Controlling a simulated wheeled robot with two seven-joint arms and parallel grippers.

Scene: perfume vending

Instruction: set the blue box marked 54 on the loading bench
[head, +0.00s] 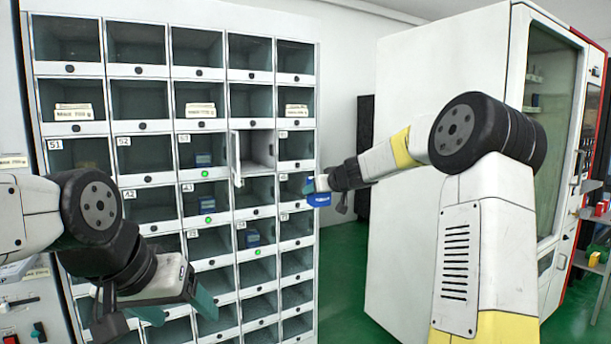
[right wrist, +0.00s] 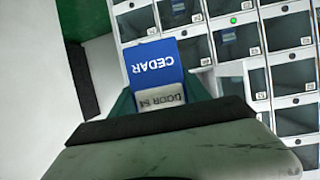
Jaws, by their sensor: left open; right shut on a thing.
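The blue box (head: 319,200) is held by my right gripper (head: 313,188), out in front of the right side of the locker wall. In the right wrist view the box (right wrist: 155,60) shows "CEDAR" on blue and a pale label that seems to read "DOOR 54", both upside down. The teal fingers of my right gripper (right wrist: 163,98) are on both sides of it. My left gripper (head: 178,308) is open and empty low at the left, in front of the lower lockers. I cannot make out a loading bench in either view.
The locker wall (head: 222,174) has one door (head: 236,158) standing open on an empty compartment. Other blue boxes (head: 203,160) sit behind closed doors, some with green lights. A large white cabinet (head: 430,75) stands at the right. Green floor (head: 345,260) is clear between them.

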